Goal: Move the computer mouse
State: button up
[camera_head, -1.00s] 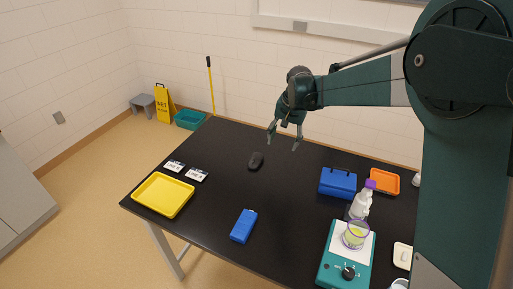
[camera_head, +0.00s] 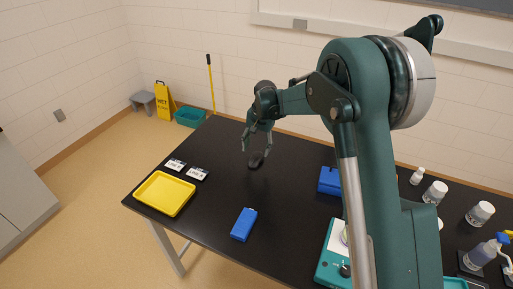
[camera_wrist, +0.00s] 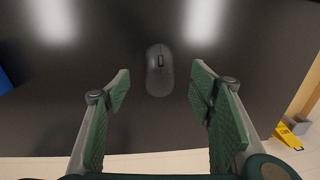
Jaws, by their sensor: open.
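The computer mouse (camera_head: 255,160) is small and black and lies on the black table toward its far left part. In the wrist view the mouse (camera_wrist: 159,70) shows whole, ahead of the fingertips and roughly centred between them. My gripper (camera_head: 257,151) is open and empty, with its fingers pointing down over the mouse in the head view. The fingers (camera_wrist: 160,83) stand wide apart in the wrist view, with nothing between their green pads. I cannot tell the exact height of the fingertips above the table.
A yellow tray (camera_head: 164,194) and two labelled cards (camera_head: 197,173) lie on the left of the table. A blue box (camera_head: 243,224) lies near the front edge. Another blue case (camera_head: 329,181), bottles and a teal device (camera_head: 331,262) stand at right, partly behind my arm.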

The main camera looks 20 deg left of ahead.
aim_at(256, 159)
dwell(0.4)
jog(key=shift+a+f, duration=0.15)
jog(key=shift+f, duration=1.15)
jog(key=shift+a+f, duration=0.2)
jog(key=shift+f, duration=1.1)
jog(key=shift+a+f, duration=0.15)
jog(key=shift+f, duration=1.15)
jog(key=c, duration=1.1)
jog(key=shift+o, duration=0.2)
jog(key=shift+d, duration=0.25)
jog(key=shift+d+b, duration=1.7)
jog(key=shift+d, duration=7.95)
